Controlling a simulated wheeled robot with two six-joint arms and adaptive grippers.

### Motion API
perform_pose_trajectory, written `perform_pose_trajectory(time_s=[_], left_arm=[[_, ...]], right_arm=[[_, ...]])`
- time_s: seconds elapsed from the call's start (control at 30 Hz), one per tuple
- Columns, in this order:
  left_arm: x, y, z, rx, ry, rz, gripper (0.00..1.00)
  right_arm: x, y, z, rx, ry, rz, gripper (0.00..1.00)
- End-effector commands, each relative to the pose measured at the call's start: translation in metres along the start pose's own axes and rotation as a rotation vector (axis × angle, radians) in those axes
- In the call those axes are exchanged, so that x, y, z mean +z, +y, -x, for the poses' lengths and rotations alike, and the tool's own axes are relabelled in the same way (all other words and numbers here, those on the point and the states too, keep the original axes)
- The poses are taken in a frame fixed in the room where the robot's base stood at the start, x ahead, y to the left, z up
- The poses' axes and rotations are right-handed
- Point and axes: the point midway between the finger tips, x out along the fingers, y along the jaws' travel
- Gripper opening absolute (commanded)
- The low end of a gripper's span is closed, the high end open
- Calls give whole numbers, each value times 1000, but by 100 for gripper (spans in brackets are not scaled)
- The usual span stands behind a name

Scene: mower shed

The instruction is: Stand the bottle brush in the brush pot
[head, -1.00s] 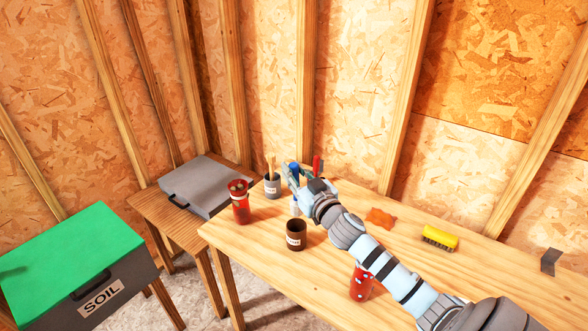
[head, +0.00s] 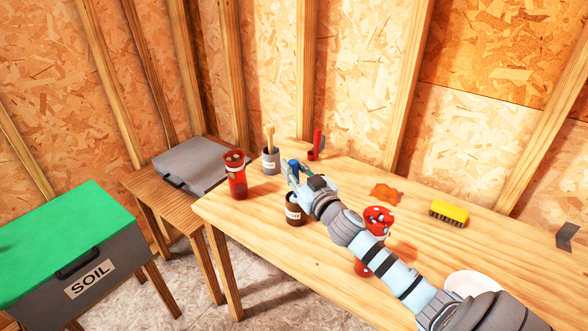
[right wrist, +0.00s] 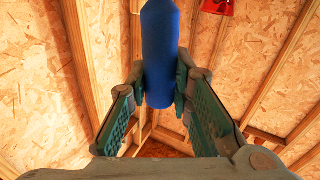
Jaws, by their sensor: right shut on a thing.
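My right gripper (head: 291,172) is shut on the blue handle (head: 294,166) of the bottle brush. In the right wrist view the handle (right wrist: 160,55) stands between the two fingers. The brush's lower end is not visible in the head view. A brown pot (head: 296,212) with a pale label, too small to read, is directly below the gripper in the picture and looks like the brush pot. The gripper partly covers its rim, so I cannot tell whether the brush tip is inside or above it. My left gripper is not in view.
A grey labelled pot (head: 271,161) with wooden sticks and a red container (head: 237,178) stand left of the gripper. A red holder (head: 317,146) is behind. A yellow brush (head: 449,212) and white plate (head: 473,284) lie right.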

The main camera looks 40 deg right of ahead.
Motion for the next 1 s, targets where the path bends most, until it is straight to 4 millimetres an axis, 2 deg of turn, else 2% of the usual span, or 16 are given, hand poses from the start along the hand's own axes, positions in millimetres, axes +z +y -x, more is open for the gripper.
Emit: perform_pose_trajectory(time_s=[0.07, 0.1, 0.2, 0.57, 0.67, 0.9, 1.0], left_arm=[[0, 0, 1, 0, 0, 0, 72], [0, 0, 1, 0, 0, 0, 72], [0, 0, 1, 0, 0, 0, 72], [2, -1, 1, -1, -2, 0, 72], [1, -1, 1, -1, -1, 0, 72], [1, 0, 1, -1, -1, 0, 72], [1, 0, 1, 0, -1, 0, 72]], right_arm=[[-1, 0, 0, 0, 1, 0, 0], [-1, 0, 0, 0, 1, 0, 26], [-1, 0, 0, 0, 0, 0, 42], [0, 0, 5, 0, -3, 3, 43], [1, 0, 21, -1, -5, 6, 43], [1, -1, 87, -5, -6, 10, 43], [1, 0, 108, -2, -6, 9, 43]])
